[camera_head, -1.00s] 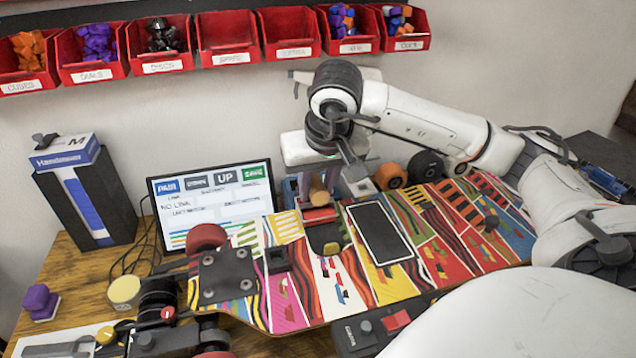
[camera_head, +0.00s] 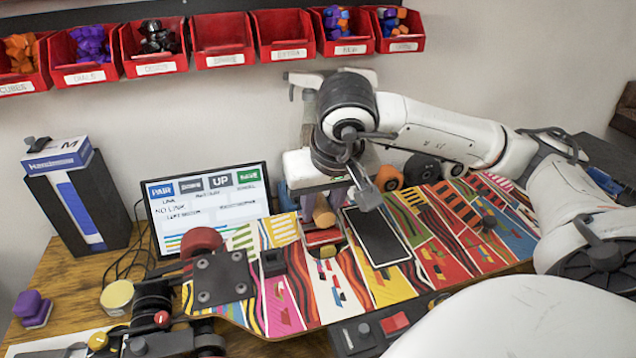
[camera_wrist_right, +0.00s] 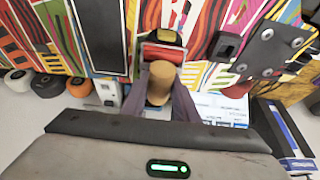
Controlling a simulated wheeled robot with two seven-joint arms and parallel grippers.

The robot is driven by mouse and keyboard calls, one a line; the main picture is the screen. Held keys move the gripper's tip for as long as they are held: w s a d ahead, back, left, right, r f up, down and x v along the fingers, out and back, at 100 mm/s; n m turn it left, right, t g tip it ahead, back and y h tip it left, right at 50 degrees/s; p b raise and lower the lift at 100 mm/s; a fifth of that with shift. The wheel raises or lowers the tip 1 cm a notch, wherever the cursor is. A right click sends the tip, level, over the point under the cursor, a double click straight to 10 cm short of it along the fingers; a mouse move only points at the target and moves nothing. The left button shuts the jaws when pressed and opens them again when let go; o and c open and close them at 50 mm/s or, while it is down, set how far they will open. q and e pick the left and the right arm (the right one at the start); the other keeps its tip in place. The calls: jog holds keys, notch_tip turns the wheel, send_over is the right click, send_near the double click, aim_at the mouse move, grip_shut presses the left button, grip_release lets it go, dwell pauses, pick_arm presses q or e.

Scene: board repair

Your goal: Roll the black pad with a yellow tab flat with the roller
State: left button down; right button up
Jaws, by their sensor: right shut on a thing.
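My right gripper (camera_head: 323,203) is shut on the tan handle (camera_head: 324,216) of the roller, and the handle also shows between its fingers in the wrist view (camera_wrist_right: 160,84). The red roller drum (camera_head: 322,237) is low over the patterned board, at the black pad; exact contact cannot be told. The black pad (camera_wrist_right: 165,37) shows just beyond the drum in the wrist view. In the head view the drum hides most of it, and its yellow tab (camera_head: 327,252) shows at the near side.
A black rectangular panel (camera_head: 376,237) lies on the board (camera_head: 290,300) right of the roller. A black truck plate (camera_head: 223,277) and red wheel (camera_head: 203,240) are to the left. A screen (camera_head: 208,205) stands behind. Orange and black wheels (camera_head: 388,178) sit behind the panel.

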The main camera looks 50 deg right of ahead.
jog(key=shift+w+d, duration=0.4)
jog(key=shift+w, duration=0.35)
jog(key=shift+w+d, duration=0.45)
jog(key=shift+w, duration=0.35)
jog(key=shift+w+d, duration=0.4)
jog(key=shift+w, duration=0.35)
jog(key=shift+r, duration=0.15)
notch_tip(320, 180, up, 7)
jog(key=p, duration=0.6)
